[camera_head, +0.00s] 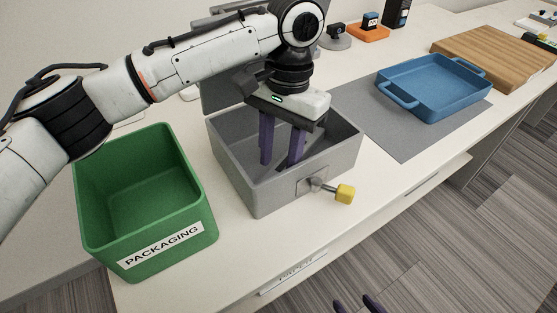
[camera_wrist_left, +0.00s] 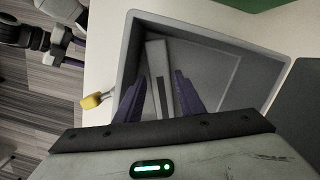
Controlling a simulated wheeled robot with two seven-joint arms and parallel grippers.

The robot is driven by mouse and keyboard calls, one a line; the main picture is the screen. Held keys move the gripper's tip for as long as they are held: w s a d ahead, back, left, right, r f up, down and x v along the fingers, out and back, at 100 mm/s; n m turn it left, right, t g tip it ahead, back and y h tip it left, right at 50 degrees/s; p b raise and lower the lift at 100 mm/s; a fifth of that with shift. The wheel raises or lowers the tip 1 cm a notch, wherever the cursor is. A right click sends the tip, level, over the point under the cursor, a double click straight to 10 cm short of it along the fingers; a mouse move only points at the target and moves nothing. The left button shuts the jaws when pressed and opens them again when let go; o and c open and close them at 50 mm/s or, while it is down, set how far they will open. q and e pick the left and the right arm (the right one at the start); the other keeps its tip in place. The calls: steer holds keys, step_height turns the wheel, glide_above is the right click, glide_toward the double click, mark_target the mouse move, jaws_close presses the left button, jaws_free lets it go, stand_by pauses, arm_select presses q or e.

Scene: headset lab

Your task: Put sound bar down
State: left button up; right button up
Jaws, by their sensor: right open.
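My left gripper (camera_head: 280,163) reaches down into the open grey box (camera_head: 231,166), its two purple fingers spread apart. The sound bar, a long narrow grey bar with a dark strip (camera_wrist_left: 155,58), lies in the box in the left wrist view. It runs between the fingers of my left gripper (camera_wrist_left: 159,76), with a gap visible on each side. The near end of the bar is hidden behind the gripper body. My right gripper (camera_head: 356,304) is open at the bottom edge of the head view, away from the box, over the floor.
A yellow knob (camera_head: 345,194) sticks out from the box's front. A green bin (camera_head: 205,195) labelled PACKAGING stands left of the box. A blue tray (camera_head: 437,104) rests on a grey mat (camera_head: 400,143) to the right. A wooden board (camera_head: 490,55) lies beyond it.

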mark_target(282, 166)
arm_select(q)
steer(key=r, duration=0.6)
steer(key=shift+w+d, duration=0.25)
steer(key=shift+w, duration=0.05)
stand_by(0.6)
